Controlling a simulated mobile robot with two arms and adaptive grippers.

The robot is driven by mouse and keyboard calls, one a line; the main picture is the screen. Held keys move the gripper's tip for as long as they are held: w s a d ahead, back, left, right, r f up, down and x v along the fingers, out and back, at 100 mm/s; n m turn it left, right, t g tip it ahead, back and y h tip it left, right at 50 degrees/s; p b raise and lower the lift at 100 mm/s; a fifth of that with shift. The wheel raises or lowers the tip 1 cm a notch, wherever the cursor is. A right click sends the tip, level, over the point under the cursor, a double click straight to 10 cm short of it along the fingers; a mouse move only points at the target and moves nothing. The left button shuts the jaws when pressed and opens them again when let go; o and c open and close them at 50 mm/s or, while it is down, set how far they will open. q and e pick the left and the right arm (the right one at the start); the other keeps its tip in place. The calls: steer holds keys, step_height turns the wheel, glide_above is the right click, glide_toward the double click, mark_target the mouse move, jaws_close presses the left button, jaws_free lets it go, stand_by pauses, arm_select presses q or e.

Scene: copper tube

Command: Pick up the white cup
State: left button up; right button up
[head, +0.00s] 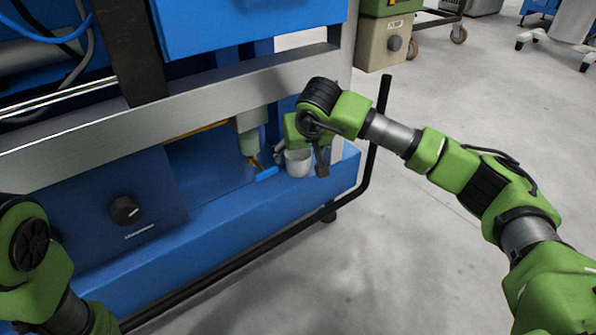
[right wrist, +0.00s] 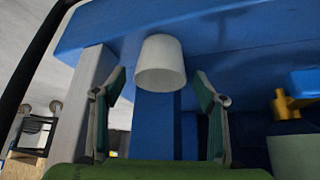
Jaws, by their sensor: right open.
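The white cup (head: 298,163) stands upright on the blue ledge of the machine, near its right end. In the right wrist view the cup (right wrist: 160,58) is at the upper middle, in line with the gap between the fingers. My right gripper (head: 305,157) is at the cup in the head view, and one dark finger hides part of its right side. In the right wrist view the right gripper (right wrist: 163,82) is open, with a finger to each side of the cup and clear space between. My left gripper is out of view; only part of my left arm shows.
A blue-handled tap (head: 263,171) under a pale fitting (head: 250,130) is just left of the cup. A grey frame post (head: 347,60) rises behind the right gripper. A black rail (head: 378,130) runs around the machine's front corner.

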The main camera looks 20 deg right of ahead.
steer(key=shift+b+x, duration=0.5)
steer(key=shift+x, duration=0.6)
steer(key=c, duration=1.2)
steer(key=shift+r, duration=0.1)
